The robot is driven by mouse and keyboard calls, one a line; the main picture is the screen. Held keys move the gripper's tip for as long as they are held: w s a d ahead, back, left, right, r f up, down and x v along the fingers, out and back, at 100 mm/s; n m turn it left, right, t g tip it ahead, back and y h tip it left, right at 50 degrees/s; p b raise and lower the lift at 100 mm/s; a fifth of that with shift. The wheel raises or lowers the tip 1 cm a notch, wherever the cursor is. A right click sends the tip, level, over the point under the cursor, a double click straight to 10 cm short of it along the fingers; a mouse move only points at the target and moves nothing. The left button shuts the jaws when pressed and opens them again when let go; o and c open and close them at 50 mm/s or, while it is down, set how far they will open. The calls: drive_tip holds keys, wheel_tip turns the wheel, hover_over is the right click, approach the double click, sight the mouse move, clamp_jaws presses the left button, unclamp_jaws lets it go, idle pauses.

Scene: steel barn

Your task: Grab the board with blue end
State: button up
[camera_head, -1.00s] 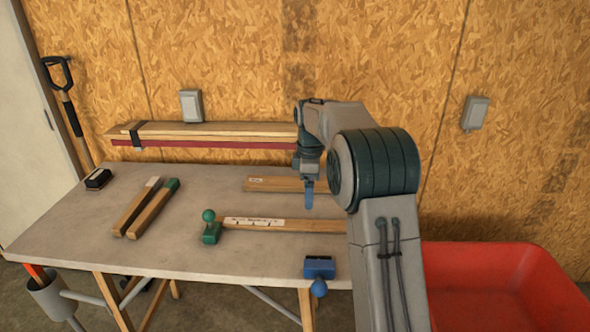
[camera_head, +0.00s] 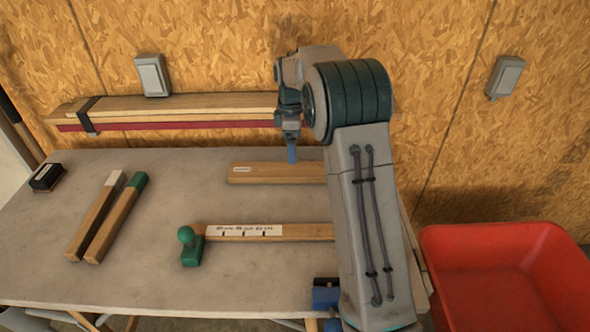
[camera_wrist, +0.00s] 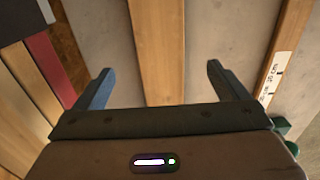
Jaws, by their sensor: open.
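My gripper (camera_head: 291,155) is open, fingers pointing down, above the left part of a plain wooden board (camera_head: 270,173) with a small white label. In the wrist view that board (camera_wrist: 160,50) runs between the two blue fingers of my gripper (camera_wrist: 160,72), apart from both. My arm hides its right end. No blue board end shows in either view. A second board (camera_head: 300,231) with a marked white strip lies nearer the front, its right end also hidden. It shows at right in the wrist view (camera_wrist: 269,75).
Two boards lie at left, one white-ended (camera_head: 94,217), one green-ended (camera_head: 119,217). A green knobbed block (camera_head: 191,250) touches or nearly touches the marked board. A blue block (camera_head: 325,296) sits at the front edge. Strapped boards (camera_head: 190,106) lie along the wall. A red bin (camera_head: 450,240) stands right.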

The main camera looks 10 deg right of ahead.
sight(294, 169)
wheel_tip(294, 169, down, 4)
drive_tip(key=shift+r, duration=0.25)
drive_tip(key=shift+d+f+p, duration=0.15)
drive_tip(key=shift+f+p, duration=0.15)
drive_tip(key=shift+f, duration=1.05)
drive_tip(key=shift+d+f+p, duration=0.15)
drive_tip(key=shift+f+p, duration=0.15)
drive_tip(key=shift+f, duration=1.05)
drive_tip(key=c, duration=1.2)
drive_tip(key=shift+c, duration=0.5)
drive_tip(key=shift+r, duration=0.15)
